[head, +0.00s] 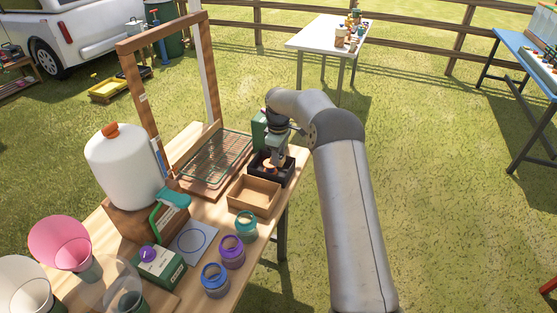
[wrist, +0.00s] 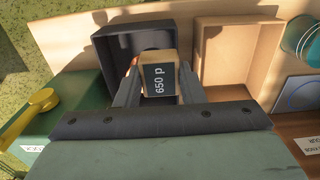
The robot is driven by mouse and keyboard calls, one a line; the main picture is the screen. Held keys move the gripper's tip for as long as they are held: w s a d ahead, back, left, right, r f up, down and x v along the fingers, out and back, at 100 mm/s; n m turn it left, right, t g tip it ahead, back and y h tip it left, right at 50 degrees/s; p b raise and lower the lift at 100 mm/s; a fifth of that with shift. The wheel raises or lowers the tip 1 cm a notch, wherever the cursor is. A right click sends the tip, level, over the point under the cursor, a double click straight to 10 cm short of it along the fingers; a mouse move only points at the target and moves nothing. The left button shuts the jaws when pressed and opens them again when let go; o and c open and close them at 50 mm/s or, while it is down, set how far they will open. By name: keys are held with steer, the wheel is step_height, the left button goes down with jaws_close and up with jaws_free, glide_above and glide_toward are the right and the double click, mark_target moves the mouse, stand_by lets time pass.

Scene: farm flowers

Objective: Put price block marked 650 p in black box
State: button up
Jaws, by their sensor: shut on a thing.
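The price block marked 650 p (wrist: 158,80) is a small wooden block with a dark label, seen between my fingers in the wrist view. My gripper (wrist: 160,90) is shut on it. The black box (wrist: 112,48) lies under and around the block in the wrist view; the block seems to be over its opening, but its height above the floor is hard to tell. In the head view my gripper (head: 275,160) points down at the black box (head: 285,177) at the table's right edge, and the block is mostly hidden there.
An open cardboard-brown box (head: 253,196) stands right beside the black box. A green wire rack (head: 217,158) on a tray is behind to the left. Teal (head: 245,224), purple (head: 232,251) and blue (head: 215,280) jars stand nearer along the table edge.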

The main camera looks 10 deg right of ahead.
step_height(320, 180, down, 4)
steer(key=shift+w+r+p, duration=0.15)
steer(key=shift+r+p, duration=0.1)
steer(key=shift+p, duration=0.05)
steer(key=shift+f+b, duration=0.4)
steer(key=shift+f, duration=0.15)
steer(key=o, duration=1)
steer(key=shift+r, duration=0.1)
steer(key=shift+c, duration=0.2)
